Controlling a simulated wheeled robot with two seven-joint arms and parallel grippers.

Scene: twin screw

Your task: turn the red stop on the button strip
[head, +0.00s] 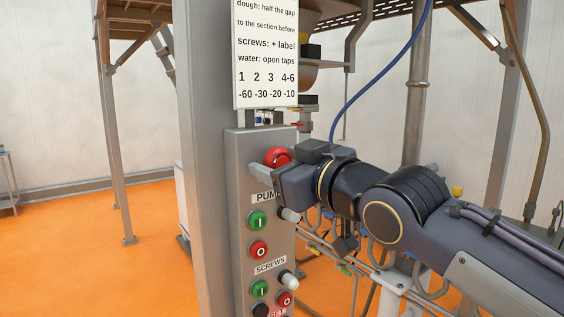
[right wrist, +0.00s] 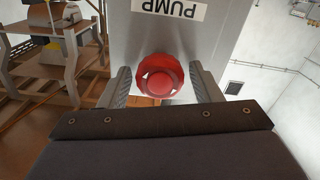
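The red stop (head: 277,157) is a round mushroom knob at the top of the grey button strip (head: 240,190), above the PUMP label. My right gripper (head: 264,166) is at the knob, coming from the right and partly covering it. In the right wrist view the red stop (right wrist: 161,76) sits between the two fingers of my right gripper (right wrist: 162,88). The fingers stand apart, and a gap shows between each finger and the knob. The knob's far side is hidden. My left gripper is not in view.
Below the PUMP label are a green button (head: 257,220), a red button (head: 258,250) and a grey selector (head: 289,215). The SCREWS group is lower. A white instruction sheet (head: 266,55) hangs above. Pipes run behind my right arm. Orange floor (head: 90,260) is clear at left.

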